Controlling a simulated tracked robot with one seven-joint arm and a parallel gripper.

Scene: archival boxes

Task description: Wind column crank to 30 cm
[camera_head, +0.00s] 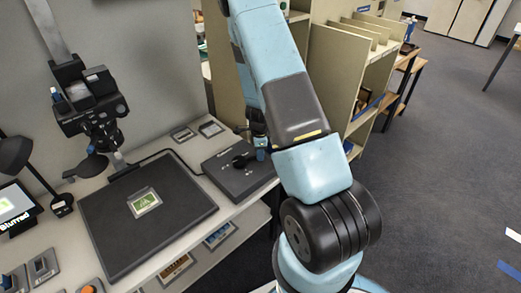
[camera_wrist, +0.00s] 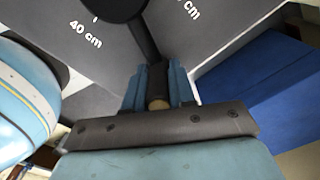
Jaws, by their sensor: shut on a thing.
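The crank is on a dark grey control box (camera_head: 232,178) beside the copy stand; its round black hub (camera_head: 240,161) shows on top. In the wrist view the black crank arm (camera_wrist: 143,40) runs from the hub (camera_wrist: 112,5) down to a grip between my blue fingers. My gripper (camera_wrist: 158,90) is shut on the crank handle (camera_wrist: 157,72); in the head view my gripper (camera_head: 260,148) is at the box's right side, partly behind my arm. A "40 cm" mark (camera_wrist: 86,34) is left of the crank arm; another "cm" mark (camera_wrist: 188,9) to its right is cut off.
A camera (camera_head: 90,100) hangs on a column (camera_head: 47,28) above a black baseboard (camera_head: 150,225) bearing a small green picture (camera_head: 145,202). A lamp (camera_head: 20,155) and screen (camera_head: 15,205) stand left. Shelving (camera_head: 350,60) is behind my arm; open carpet (camera_head: 450,150) lies right.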

